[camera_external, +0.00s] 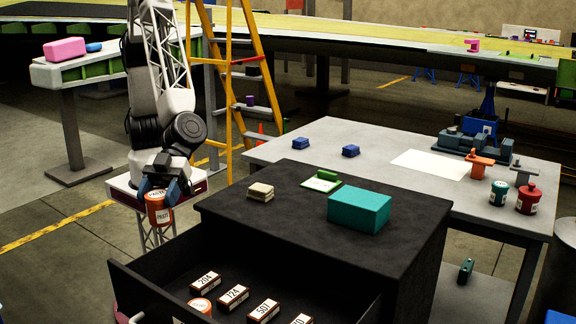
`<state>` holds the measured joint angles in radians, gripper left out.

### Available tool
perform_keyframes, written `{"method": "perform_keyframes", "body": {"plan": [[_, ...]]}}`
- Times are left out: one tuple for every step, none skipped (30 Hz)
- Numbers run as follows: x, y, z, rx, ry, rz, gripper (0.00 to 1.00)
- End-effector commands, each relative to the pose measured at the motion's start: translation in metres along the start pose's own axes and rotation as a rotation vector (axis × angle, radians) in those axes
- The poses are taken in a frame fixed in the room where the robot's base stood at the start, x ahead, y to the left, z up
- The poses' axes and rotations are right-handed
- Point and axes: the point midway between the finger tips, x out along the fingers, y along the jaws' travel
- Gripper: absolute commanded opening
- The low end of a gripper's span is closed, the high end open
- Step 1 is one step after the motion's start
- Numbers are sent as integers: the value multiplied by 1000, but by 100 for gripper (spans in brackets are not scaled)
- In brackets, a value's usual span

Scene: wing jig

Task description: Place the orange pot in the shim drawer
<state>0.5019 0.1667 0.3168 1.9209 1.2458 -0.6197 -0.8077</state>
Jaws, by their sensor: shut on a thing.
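My gripper (157,190) is shut on an orange pot (158,212) with a white label and a pale lid. It holds the pot upright in the air, left of the black cabinet and beyond the open drawer's left end. The shim drawer (150,292) is pulled out of the cabinet's front. In it lie several brown blocks with white number labels, such as the block marked 204 (206,282). A second orange round thing (200,306) with a pale top sits among them, partly cut off by the drawer front.
The black cabinet top (285,225) bears a teal box (359,209), a beige stack (260,191) and a green-edged pad (322,182). A grey table (400,141) behind holds a vise (478,140) and red and green pots. A yellow ladder (228,62) stands behind my arm.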

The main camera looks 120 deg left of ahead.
Motion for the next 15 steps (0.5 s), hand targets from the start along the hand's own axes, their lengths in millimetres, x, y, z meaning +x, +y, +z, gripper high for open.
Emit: {"method": "perform_keyframes", "body": {"plan": [[6, -1, 12, -6, -4, 0, 34], [8, -1, 17, -5, -3, -1, 34], [12, -1, 24, -6, -4, 0, 34], [14, -1, 29, -6, -4, -1, 34], [18, -1, 35, -6, -4, -1, 34], [22, -2, 42, -5, -4, -1, 34], [24, -2, 48, -6, -4, -2, 34], [27, -1, 53, -5, -4, -2, 34], [32, -1, 63, -7, -5, -1, 34], [36, -1, 68, -6, -4, -1, 34], [38, -1, 74, -6, -4, -1, 34], [43, -1, 83, -6, -4, -1, 34], [46, -1, 89, -6, -4, -1, 34], [49, -2, 94, -6, -4, -2, 34], [53, -2, 100, -6, -3, -3, 34]]}}
